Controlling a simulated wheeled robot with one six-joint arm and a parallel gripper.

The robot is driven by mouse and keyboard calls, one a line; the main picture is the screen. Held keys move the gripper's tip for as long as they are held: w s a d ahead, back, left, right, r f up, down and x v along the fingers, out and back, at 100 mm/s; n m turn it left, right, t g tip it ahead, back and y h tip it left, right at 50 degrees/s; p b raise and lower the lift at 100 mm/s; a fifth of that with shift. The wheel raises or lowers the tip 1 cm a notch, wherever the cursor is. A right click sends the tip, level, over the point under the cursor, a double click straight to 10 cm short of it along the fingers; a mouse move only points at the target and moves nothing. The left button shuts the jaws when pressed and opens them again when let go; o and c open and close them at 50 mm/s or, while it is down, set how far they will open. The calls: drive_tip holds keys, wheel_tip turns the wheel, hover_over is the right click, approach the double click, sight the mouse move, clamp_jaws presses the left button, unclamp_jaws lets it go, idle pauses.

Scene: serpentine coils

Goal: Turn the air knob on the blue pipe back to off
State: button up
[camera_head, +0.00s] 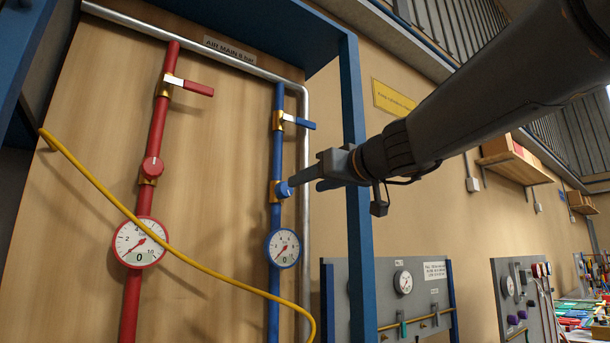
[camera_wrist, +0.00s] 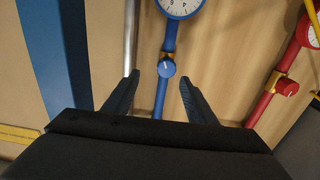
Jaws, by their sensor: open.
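The blue pipe (camera_head: 275,228) runs upright on the wooden panel. Its blue air knob (camera_head: 284,189) sits on a brass fitting above a round blue-rimmed gauge (camera_head: 283,247) with a white face. In the wrist view the knob (camera_wrist: 166,68) shows a short white mark, and lies beyond and between the fingers. My gripper (camera_head: 300,179) is close to the knob from the right in the head view. In the wrist view my gripper (camera_wrist: 157,85) is open and empty, with clear gaps on both sides of the knob. A blue-handled lever valve (camera_head: 298,122) is higher on the same pipe.
A red pipe (camera_head: 154,130) with a red knob (camera_head: 152,167) and gauge (camera_head: 141,242) stands to the left. A yellow hose (camera_head: 190,260) droops across both pipes. A grey pipe (camera_head: 304,150) and blue frame post (camera_head: 356,200) stand right of the blue pipe.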

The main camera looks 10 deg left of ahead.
sight(287, 189)
drive_tip(key=x, duration=0.3)
drive_tip(key=p+x, duration=0.1)
drive_tip(key=x, duration=0.2)
drive_tip(key=s+a+x, duration=0.1)
drive_tip(key=x, duration=0.1)
drive_tip(key=shift+w+a+f, duration=0.15)
drive_tip(key=shift+w+a, duration=0.25)
drive_tip(key=c, duration=1.3)
drive_tip(key=shift+n, duration=0.3)
drive_tip(key=shift+o, duration=0.2)
drive_tip(key=shift+n+b, duration=1.8)
drive_tip(key=shift+b, duration=1.1)
drive_tip(key=shift+o, duration=0.8)
drive_tip(key=shift+n+b, duration=1.1)
drive_tip(key=shift+b, duration=0.5)
drive_tip(key=shift+o, duration=0.2)
drive_tip(key=shift+r, duration=0.2)
